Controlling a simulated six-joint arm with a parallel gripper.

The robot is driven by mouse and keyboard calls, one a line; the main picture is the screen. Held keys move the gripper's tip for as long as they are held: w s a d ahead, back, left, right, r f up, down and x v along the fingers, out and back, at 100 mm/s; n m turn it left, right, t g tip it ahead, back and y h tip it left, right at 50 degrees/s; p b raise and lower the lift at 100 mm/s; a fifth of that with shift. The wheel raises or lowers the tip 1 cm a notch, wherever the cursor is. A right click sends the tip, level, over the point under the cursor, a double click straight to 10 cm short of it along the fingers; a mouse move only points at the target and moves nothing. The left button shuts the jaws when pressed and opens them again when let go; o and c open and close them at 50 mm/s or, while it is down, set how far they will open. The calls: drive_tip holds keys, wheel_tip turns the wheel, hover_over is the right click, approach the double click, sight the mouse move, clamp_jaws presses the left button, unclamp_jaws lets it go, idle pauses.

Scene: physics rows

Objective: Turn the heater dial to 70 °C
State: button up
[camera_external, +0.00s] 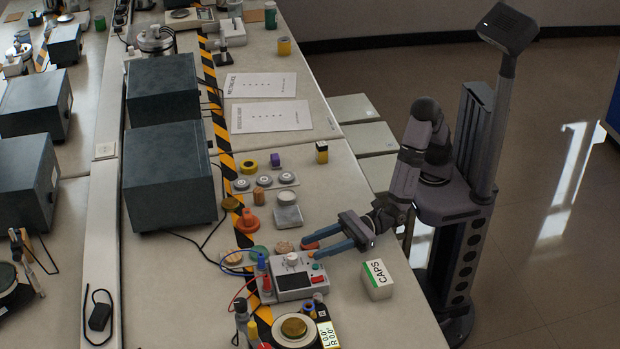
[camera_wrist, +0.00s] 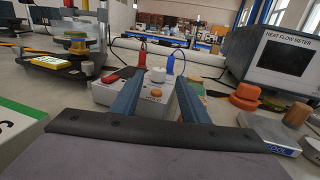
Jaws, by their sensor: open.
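The heater box (camera_external: 294,282) is a small light grey unit with a dark panel, near the front of the bench. The white dial (camera_external: 292,259) stands on its top. My gripper (camera_external: 308,249) is open and empty, reaching in from the right just beside the dial. In the wrist view the white dial (camera_wrist: 158,75) shows between my two blue fingers (camera_wrist: 157,84), apparently ahead of them, with no clear contact. An orange knob (camera_wrist: 156,93) sits nearer on the same box. The dial's pointer and scale are too small to read.
Red and blue plugs (camera_external: 264,264) with leads stand at the box's left edge. A white CAPS box (camera_external: 376,280) is to the right. A round apparatus (camera_external: 294,328) stands in front. An orange knobbed piece (camera_external: 248,221) and a small scale (camera_external: 288,215) are behind.

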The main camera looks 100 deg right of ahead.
sight(292, 256)
drive_tip(key=shift+w+a+m+h+p, duration=0.3)
drive_tip(key=shift+a+m+h, duration=0.1)
drive_tip(key=shift+h, duration=0.2)
drive_tip(key=shift+w+a+p, duration=0.15)
drive_tip(key=shift+w+a, duration=0.1)
drive_tip(key=shift+w, duration=0.95)
drive_tip(key=shift+w+a+p, duration=0.2)
drive_tip(key=shift+w, duration=1.05)
drive_tip(key=shift+w+a+p, duration=0.15)
drive_tip(key=shift+w+a, duration=0.1)
drive_tip(key=shift+w, duration=0.95)
clamp_jaws()
drive_tip(key=shift+a+m+h, duration=0.1)
drive_tip(key=shift+m+h, duration=0.2)
drive_tip(key=shift+h, duration=0.1)
drive_tip(key=shift+m+t+h+b, duration=0.3)
drive_tip(key=shift+h+b, duration=0.1)
drive_tip(key=shift+r+m+h, duration=0.1)
drive_tip(key=shift+m+h, duration=0.8)
drive_tip(key=shift+h, duration=0.6)
